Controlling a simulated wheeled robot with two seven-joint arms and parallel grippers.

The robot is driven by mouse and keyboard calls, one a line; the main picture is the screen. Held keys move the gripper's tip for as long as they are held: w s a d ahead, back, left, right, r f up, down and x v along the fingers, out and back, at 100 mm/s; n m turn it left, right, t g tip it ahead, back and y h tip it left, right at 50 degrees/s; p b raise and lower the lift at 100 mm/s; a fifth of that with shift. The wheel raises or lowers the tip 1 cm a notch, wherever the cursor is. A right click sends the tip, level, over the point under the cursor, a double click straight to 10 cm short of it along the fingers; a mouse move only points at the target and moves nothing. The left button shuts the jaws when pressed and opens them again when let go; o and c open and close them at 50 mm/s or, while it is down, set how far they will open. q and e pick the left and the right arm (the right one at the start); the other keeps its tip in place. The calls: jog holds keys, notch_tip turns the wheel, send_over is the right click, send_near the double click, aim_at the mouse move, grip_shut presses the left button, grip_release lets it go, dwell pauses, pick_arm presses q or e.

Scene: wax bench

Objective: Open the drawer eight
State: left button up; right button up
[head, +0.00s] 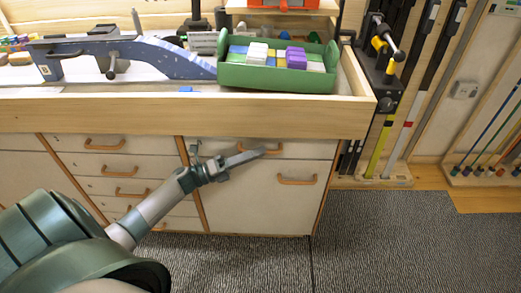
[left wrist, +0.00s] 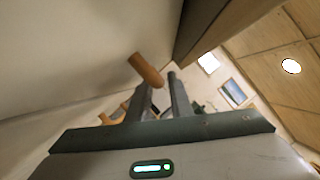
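The bench front has several pale drawers with wooden bar handles; no number is readable on them. The upper right drawer (head: 310,150) is closed, with its handle (head: 274,151) partly hidden by my left gripper. My left gripper (head: 250,156) is in front of that drawer, with its fingers at the handle. In the left wrist view the gripper (left wrist: 162,95) has its two fingers apart, and a wooden handle (left wrist: 147,70) is at the left fingertip. I cannot tell whether they touch. My right gripper is not in view.
Below is a larger front with a handle (head: 297,181). To the left is a stack of shallow drawers (head: 120,170). Tools stand at the right; the dark mat (head: 410,240) is clear.

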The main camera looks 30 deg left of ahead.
pick_arm(q)
jog(key=shift+x, duration=0.8)
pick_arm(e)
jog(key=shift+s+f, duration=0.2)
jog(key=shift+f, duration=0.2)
pick_arm(q)
grip_shut()
